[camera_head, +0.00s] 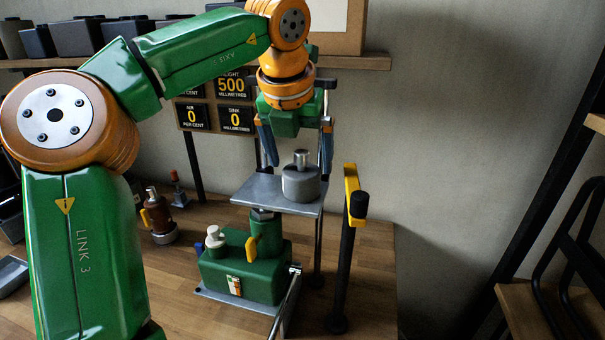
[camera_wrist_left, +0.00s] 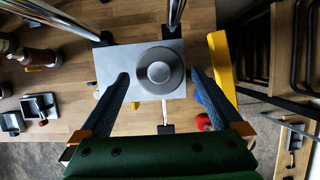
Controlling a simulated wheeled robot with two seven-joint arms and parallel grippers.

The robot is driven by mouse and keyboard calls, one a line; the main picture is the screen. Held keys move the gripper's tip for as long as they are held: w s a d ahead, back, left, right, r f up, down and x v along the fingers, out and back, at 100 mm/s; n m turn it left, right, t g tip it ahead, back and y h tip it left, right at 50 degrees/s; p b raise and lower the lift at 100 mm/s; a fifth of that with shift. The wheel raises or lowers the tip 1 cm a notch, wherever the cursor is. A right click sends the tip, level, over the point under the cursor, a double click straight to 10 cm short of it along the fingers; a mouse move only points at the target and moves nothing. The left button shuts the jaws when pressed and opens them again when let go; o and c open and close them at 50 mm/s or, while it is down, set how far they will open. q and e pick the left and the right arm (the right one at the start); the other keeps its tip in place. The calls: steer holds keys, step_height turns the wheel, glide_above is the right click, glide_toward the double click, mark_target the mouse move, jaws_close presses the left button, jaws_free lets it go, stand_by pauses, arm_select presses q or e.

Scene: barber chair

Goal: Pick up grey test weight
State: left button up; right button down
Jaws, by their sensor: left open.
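The grey test weight (camera_head: 301,184) is a squat cylinder with a narrow knob on top. It stands upright on a flat metal plate (camera_head: 255,190), near the plate's right side in the head view. My left gripper (camera_head: 300,166) points down at the weight with its two blue fingers spread. In the left wrist view the weight (camera_wrist_left: 159,71) lies between the fingertips of the gripper (camera_wrist_left: 160,76), with a gap on each side. I cannot tell exactly how far the tips reach down beside it. My right gripper is not in view.
The plate tops a green jack (camera_head: 245,270) on the wooden table (camera_head: 370,285). A black post with a yellow bracket (camera_head: 351,190) stands close right of the plate. Metal rods flank the plate. A sign with number readouts (camera_head: 215,108) and a shelf (camera_head: 350,62) are behind.

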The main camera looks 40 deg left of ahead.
mark_target(302, 172)
arm_select(q)
step_height(302, 172, down, 3)
steer(key=shift+d+r, duration=0.1)
steer(key=shift+r, duration=0.05)
steer(key=shift+w+a+f, duration=0.55)
steer(key=shift+w+f, duration=0.1)
steer(key=shift+f, duration=0.1)
steer(key=shift+w+a+f, duration=0.1)
steer(key=shift+w+a, duration=0.05)
steer(key=shift+w, duration=0.05)
steer(key=shift+s+d, duration=0.2)
steer(key=shift+d, duration=0.05)
steer(key=c, duration=0.9)
jaws_close()
steer(key=shift+w+a+r, duration=0.1)
steer(key=shift+r, duration=0.15)
steer(key=shift+w+a+p, duration=0.1)
steer(key=shift+p, duration=0.2)
